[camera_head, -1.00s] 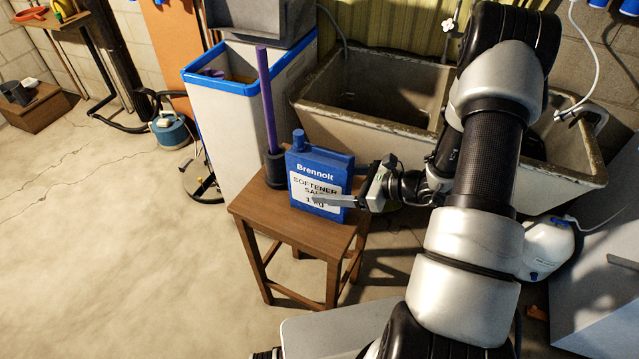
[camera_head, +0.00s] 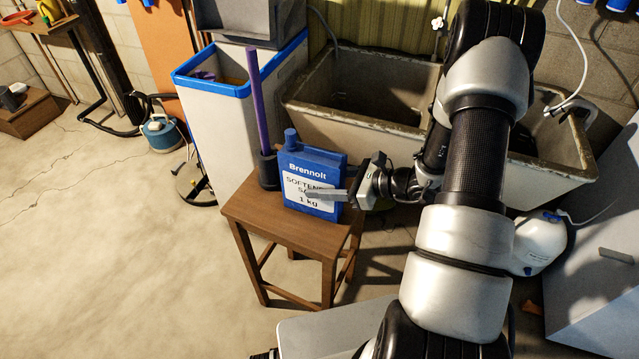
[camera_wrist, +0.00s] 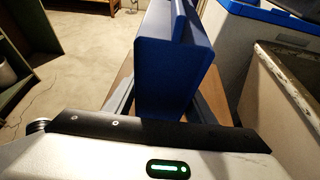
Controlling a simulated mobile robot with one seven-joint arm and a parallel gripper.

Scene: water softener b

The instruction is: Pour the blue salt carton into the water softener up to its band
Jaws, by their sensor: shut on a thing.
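The blue salt carton (camera_head: 317,165), marked "Brennolt Softener Salt 1 kg", stands upright on a wooden stool (camera_head: 248,218). A small blue cap shows at its top left. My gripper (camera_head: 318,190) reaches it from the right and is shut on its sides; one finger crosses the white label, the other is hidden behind. In the wrist view the carton (camera_wrist: 172,75) stands between both fingers. The white water softener (camera_head: 222,120) with a blue rim stands behind the stool, its top open. Something purple shows inside; the band and salt level cannot be made out.
A purple rod (camera_head: 257,100) stands in a dark holder on the stool, close left of the carton. A stone double sink (camera_head: 350,122) lies behind my gripper. A white jug (camera_head: 540,245) is at right. The floor at left is mostly clear.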

